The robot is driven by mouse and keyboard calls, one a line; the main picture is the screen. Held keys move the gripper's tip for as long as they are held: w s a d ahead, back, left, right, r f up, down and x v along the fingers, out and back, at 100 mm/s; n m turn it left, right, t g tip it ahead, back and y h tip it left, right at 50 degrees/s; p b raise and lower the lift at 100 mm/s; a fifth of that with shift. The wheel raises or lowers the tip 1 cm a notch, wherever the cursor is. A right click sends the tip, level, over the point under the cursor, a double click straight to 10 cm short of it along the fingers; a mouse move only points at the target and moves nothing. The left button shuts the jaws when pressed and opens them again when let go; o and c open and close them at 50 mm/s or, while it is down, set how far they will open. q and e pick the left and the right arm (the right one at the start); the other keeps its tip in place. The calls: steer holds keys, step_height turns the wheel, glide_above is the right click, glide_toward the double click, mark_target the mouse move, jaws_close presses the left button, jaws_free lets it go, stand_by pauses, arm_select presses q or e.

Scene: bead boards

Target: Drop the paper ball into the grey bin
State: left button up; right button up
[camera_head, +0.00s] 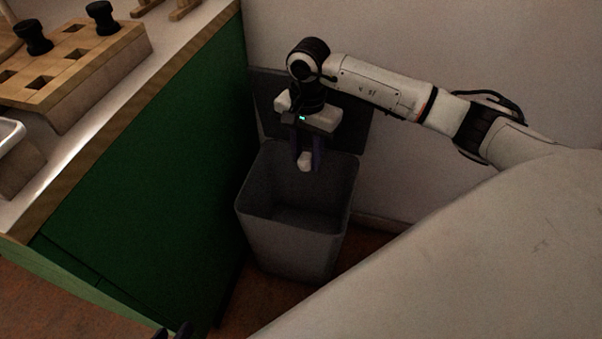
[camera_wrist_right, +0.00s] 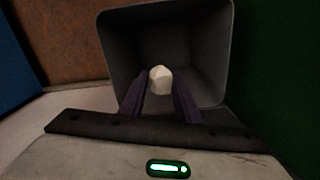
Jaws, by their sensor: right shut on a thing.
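The white paper ball (camera_head: 305,161) is between the fingertips of my right gripper (camera_head: 305,158), which is shut on it. The grey bin (camera_head: 290,245) stands on the floor with its lid (camera_head: 354,121) raised against the wall. The ball hangs over the bin's opening, toward its back side. In the right wrist view the ball (camera_wrist_right: 160,79) sits between the dark fingers, with the bin's inside (camera_wrist_right: 200,60) behind it. Only the dark tips of my left gripper (camera_head: 172,332) show at the bottom edge; how wide they stand is unclear.
A green cabinet (camera_head: 160,170) stands close to the left of the bin. On its worktop are a wooden board (camera_head: 75,65) with black pegs and part of a metal tray (camera_head: 10,135). The wall is close behind the bin.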

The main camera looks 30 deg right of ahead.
step_height(320, 180, down, 2)
steer(key=shift+f+b, duration=0.2)
steer(key=shift+b, duration=0.35)
arm_select(q)
steer(key=shift+w+d+r+t+h, duration=0.3)
steer(key=shift+d+r+h, duration=0.2)
steer(key=shift+d+r, duration=0.15)
arm_select(e)
steer(key=shift+f, duration=0.4)
steer(key=o, duration=1.1)
steer(key=shift+c, duration=0.2)
steer(key=shift+r, duration=0.15)
steer(key=shift+r, duration=0.35)
step_height(320, 180, up, 9)
steer(key=p, duration=0.2)
steer(key=shift+f+p, duration=0.2)
steer(key=shift+p, duration=0.15)
arm_select(q)
steer(key=shift+s+a+f+y, duration=0.3)
steer(key=shift+a+f+y, duration=0.3)
steer(key=shift+a, duration=0.3)
arm_select(e)
steer(key=shift+r, duration=0.4)
